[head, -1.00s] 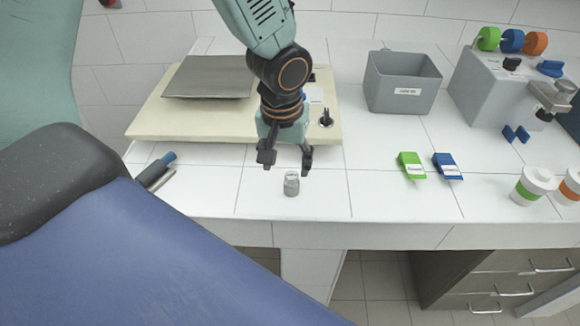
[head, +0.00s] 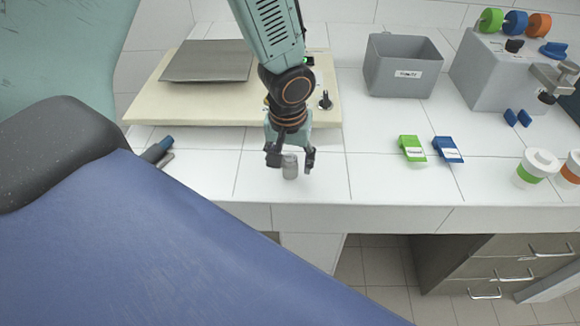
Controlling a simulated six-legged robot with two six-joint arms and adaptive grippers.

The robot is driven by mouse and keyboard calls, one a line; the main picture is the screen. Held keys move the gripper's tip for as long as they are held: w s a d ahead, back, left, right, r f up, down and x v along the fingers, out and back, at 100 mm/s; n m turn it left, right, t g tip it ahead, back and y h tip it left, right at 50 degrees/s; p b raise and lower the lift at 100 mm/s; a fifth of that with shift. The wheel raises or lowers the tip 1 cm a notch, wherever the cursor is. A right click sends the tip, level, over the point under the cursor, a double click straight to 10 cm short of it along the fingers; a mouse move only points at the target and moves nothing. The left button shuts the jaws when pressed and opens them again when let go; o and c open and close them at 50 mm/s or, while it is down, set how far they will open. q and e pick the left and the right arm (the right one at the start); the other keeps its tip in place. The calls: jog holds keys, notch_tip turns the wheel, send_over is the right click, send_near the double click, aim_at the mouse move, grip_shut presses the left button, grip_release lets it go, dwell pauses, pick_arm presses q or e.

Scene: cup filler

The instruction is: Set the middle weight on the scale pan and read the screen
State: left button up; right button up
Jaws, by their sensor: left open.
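A small grey metal weight (head: 290,168) stands upright on the white tiled counter, in front of the scale. No other weight shows, so I cannot compare its size. My left gripper (head: 291,163) points down, open, with its fingers on either side of the weight. I cannot tell whether a finger touches it. The scale (head: 150,106) has a cream body with a flat grey square pan (head: 208,62), which is bare. My left arm hides part of the scale's right side, and only a bit of the dark screen with a green mark (head: 308,61) shows. My right gripper is not in view.
A grey bin (head: 402,80) stands right of the scale. Green and blue packets (head: 412,149) lie on the counter. Pens (head: 158,149) lie left. The counter's front edge is close to the weight.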

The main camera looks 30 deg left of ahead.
pick_arm(q)
jog(key=shift+w+a, duration=0.1)
jog(key=shift+a, duration=0.1)
jog(key=shift+c, duration=0.6)
jog(key=shift+w+d, duration=0.1)
jog(key=shift+d, duration=0.15)
jog(key=c, duration=0.5)
jog(key=shift+a, duration=0.15)
jog(key=c, duration=0.4)
grip_shut()
